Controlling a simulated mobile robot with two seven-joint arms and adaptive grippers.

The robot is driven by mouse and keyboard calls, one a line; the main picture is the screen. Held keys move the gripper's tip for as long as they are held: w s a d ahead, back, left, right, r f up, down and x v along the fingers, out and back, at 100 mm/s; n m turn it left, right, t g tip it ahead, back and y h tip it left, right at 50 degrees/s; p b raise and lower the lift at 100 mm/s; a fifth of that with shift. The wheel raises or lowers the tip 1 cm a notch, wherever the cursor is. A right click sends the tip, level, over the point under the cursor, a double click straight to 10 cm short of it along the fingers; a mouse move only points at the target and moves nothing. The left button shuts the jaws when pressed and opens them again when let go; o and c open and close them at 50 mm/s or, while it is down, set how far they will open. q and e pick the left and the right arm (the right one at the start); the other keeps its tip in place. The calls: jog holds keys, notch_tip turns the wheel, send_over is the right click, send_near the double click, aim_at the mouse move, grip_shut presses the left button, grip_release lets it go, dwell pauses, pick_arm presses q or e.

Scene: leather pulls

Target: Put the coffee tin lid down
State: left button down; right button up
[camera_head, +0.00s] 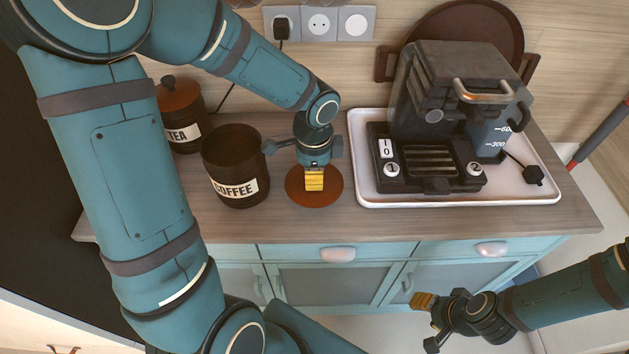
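The coffee tin lid (297,196) is a flat, round, reddish-brown disc, level at the counter to the right of the coffee tin. I cannot tell whether a small gap is left under it. My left gripper (314,182) points down over the lid's middle, its yellow fingertips close together and appearing shut on the lid's knob, which they hide. The coffee tin (236,187) is dark, labelled COFFEE, upright and open at the top. My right gripper (422,301) is empty, low in front of the cabinet, away from the lid; its finger opening is unclear.
A lidded tea tin (181,115) stands behind the coffee tin. A white tray (362,160) on the right holds a dark coffee machine (440,100). A round brown tray (470,22) leans on the wall. Bare counter (290,226) lies in front of the lid.

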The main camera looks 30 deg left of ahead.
pick_arm(q)
jog(key=shift+f, duration=1.15)
jog(key=shift+f+b, duration=0.15)
jog(key=shift+b, duration=0.2)
jog(key=c, duration=0.8)
grip_release()
jog(key=shift+c, duration=0.2)
notch_tip(320, 180, up, 12)
jog(key=p, duration=0.4)
